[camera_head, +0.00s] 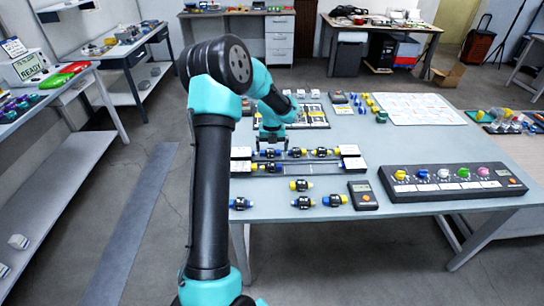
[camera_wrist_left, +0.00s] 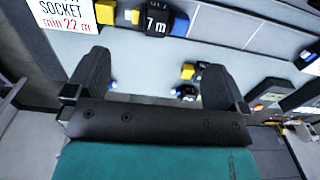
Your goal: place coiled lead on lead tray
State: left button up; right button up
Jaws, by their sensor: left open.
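Several coiled leads are black blocks with yellow or blue ends. One (camera_head: 301,185) lies on the table in front of the rail rack (camera_head: 300,168), with more in a row nearer the front edge, such as this one (camera_head: 335,200). Others sit along the rack, such as this one (camera_head: 321,152). My left gripper (camera_head: 271,150) is open over the rack's left part. In the left wrist view its fingers (camera_wrist_left: 155,85) are apart with nothing held, and a lead marked "7 m" (camera_wrist_left: 156,22) lies beyond them. I cannot tell which surface is the lead tray. My right gripper is not in view.
White label blocks (camera_head: 352,164) stand at the rack's ends; one reads "SOCKET min 22 m" (camera_wrist_left: 66,14). A black handheld meter (camera_head: 363,195) and a panel with coloured knobs (camera_head: 450,180) are to the right. A white printed sheet (camera_head: 418,109) lies behind.

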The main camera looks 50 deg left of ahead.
pick_arm(q)
jog(key=shift+r, duration=1.25)
